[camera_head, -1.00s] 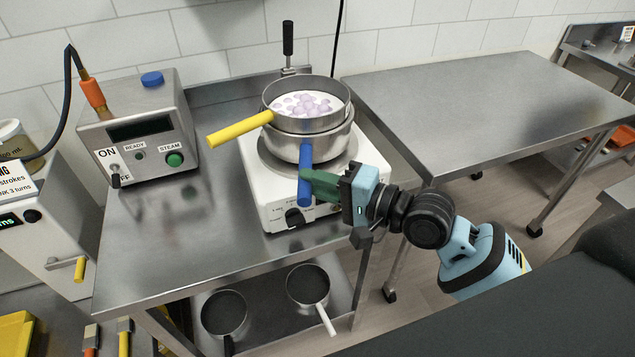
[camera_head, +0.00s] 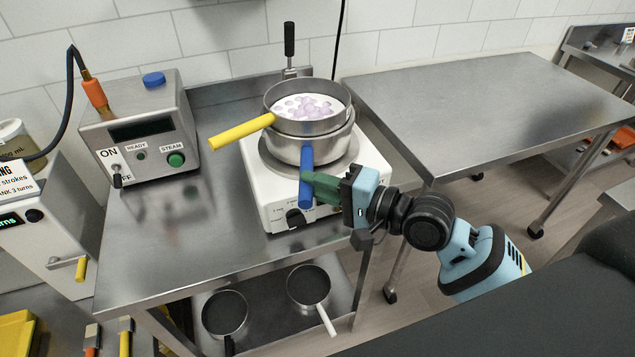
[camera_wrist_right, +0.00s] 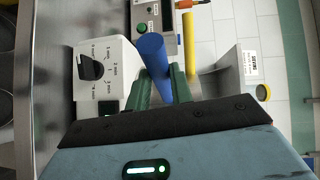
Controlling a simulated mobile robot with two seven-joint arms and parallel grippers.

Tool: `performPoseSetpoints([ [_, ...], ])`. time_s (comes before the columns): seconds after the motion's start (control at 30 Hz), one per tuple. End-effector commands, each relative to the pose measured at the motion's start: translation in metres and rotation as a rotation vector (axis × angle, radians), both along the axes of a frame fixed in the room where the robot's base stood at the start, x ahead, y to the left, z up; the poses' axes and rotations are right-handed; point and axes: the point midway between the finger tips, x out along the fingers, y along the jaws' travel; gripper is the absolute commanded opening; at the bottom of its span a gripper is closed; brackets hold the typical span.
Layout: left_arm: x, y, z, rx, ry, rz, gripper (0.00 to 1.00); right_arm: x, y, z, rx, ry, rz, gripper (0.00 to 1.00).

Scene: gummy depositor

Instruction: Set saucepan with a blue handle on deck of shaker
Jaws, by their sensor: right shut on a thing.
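The saucepan with a blue handle (camera_head: 297,149) is on the round deck (camera_head: 347,168) of the white shaker (camera_head: 274,211), upright. Another saucepan with a yellow handle (camera_head: 240,131) is stacked in its top and holds pale purple pieces. My right gripper (camera_head: 308,185) is shut on the blue handle (camera_head: 306,160), coming from the right. In the right wrist view the blue handle (camera_wrist_right: 151,47) runs between the green fingers (camera_wrist_right: 157,90). Whether the pan's base rests fully on the deck I cannot tell. My left gripper is not in view.
A steam control box (camera_head: 140,130) stands left of the shaker on the steel table (camera_head: 180,240). Two pans (camera_head: 225,312) lie on the shelf below. A bare steel table (camera_head: 480,100) stands at the right. A black-handled tool (camera_head: 289,42) rises behind the pans.

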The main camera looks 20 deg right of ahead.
Motion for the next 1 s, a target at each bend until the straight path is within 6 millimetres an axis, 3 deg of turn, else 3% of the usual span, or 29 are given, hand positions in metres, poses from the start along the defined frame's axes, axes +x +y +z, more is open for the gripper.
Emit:
performPoseSetpoints([
  [0.13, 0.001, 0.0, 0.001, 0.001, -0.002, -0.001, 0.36, 0.0, 0.0, 0.005, 0.0, -0.015, -0.001, 0.0],
  [0.17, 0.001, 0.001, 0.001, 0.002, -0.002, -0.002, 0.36, 0.0, 0.0, 0.005, 0.0, -0.014, -0.001, 0.26],
  [0.33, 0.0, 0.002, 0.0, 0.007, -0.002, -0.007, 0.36, 0.0, 0.0, 0.004, 0.0, -0.011, -0.001, 0.48],
  [0.67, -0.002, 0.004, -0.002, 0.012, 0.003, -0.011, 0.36, -0.002, -0.002, -0.001, -0.001, 0.003, 0.0, 0.48],
  [1.0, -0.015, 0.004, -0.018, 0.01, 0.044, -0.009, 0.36, -0.04, -0.037, 0.003, -0.004, 0.0, 0.001, 0.48],
])
